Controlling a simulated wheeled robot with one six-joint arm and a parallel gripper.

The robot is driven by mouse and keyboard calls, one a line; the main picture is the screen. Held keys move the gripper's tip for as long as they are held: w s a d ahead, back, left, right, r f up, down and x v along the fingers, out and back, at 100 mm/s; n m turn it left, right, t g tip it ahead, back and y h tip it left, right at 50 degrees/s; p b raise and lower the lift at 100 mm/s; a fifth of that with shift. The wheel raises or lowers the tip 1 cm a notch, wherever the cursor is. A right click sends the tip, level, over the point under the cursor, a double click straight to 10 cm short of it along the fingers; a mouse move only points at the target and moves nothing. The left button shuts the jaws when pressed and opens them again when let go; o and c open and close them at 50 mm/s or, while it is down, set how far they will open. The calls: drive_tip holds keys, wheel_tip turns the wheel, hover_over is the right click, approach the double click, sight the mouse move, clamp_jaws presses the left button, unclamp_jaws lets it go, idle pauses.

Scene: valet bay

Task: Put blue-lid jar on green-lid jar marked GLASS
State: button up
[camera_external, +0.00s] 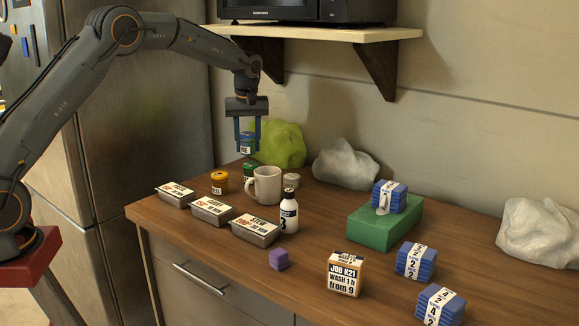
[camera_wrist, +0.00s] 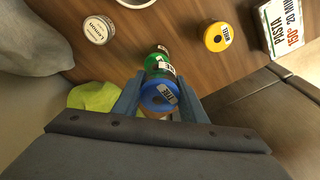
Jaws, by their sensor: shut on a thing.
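My gripper (camera_external: 247,135) is shut on the blue-lid jar (camera_external: 247,143) and holds it upright in the air above the back left of the counter. In the wrist view the blue-lid jar (camera_wrist: 158,96) sits between the fingertips, with a label on its lid. The green-lid jar (camera_external: 249,169) stands on the counter below, partly hidden by the white mug. In the wrist view the green-lid jar (camera_wrist: 155,62) shows just beyond the blue lid, partly covered by it. I cannot read the green-lid jar's label.
A white mug (camera_external: 266,184) stands close in front of the green-lid jar. A yellow-lid jar (camera_external: 219,182) is to its left and a white-lid jar (camera_external: 291,181) to its right. A green crumpled bag (camera_external: 284,143) lies behind. The shelf (camera_external: 315,34) juts out above.

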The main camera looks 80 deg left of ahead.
sight(250, 151)
drive_tip(key=shift+w+a, duration=0.35)
drive_tip(key=shift+f+p, duration=0.9)
drive_tip(key=shift+f, duration=0.85)
drive_tip(key=shift+f, duration=0.15)
drive_tip(key=o, duration=1)
drive_tip(key=shift+d+r+b, duration=0.2)
drive_tip(key=shift+r+b, duration=0.25)
drive_tip(key=shift+r, duration=0.65)
drive_tip(key=shift+d+r+b, duration=0.15)
drive_tip(key=shift+r+b, duration=0.25)
drive_tip(key=shift+r, duration=0.65)
